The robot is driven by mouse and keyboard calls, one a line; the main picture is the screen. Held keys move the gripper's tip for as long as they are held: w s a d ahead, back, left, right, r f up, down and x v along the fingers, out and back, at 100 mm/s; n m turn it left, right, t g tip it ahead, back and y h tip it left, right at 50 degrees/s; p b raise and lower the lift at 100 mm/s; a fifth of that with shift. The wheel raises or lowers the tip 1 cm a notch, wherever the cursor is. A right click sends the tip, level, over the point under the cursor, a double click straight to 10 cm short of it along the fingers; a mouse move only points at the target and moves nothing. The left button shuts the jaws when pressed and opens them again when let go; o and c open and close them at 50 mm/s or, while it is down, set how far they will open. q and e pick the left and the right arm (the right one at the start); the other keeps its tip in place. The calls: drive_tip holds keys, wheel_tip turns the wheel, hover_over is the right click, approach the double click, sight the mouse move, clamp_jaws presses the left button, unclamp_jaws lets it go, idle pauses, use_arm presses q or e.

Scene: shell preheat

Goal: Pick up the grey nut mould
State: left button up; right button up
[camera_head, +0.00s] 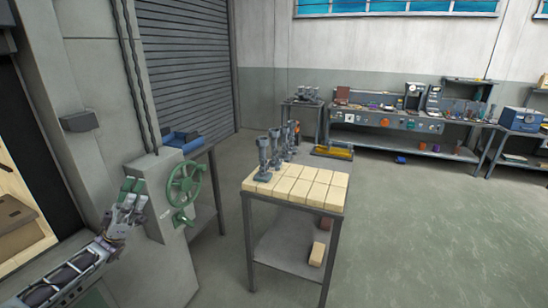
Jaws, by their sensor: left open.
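Several grey upright moulds stand in a row along the left part of a brick-topped table in the middle of the view. The nearest grey mould (263,160) is a flared column on a wider foot, and the others stand close behind it, partly overlapping. I cannot tell which of them is the nut mould. My left gripper (132,186), with green fingertips, is open and empty at the lower left, in front of the grey housing with the green handwheel. It is well apart from the moulds. My right gripper is not in view.
The table (320,198) has pale bricks on top and loose bricks on its lower shelf. A green handwheel (185,184) stands between my left gripper and the table. An open chamber holding a brown block (14,216) is at far left. Floor to the right is clear.

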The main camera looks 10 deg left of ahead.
use_arm(q)
drive_tip(key=s+a+f+n+g+y, duration=0.2)
drive_tip(key=s+a+f+n+y, duration=0.2)
drive_tip(key=s+a+f+y, duration=0.3)
wheel_tip(320, 180, down, 5)
drive_tip(key=s+y, duration=0.1)
drive_tip(key=y, duration=0.2)
drive_tip(key=shift+s+a+r+g, duration=0.15)
drive_tip(key=shift+s+a+g, duration=0.15)
drive_tip(key=shift+s+a, duration=0.05)
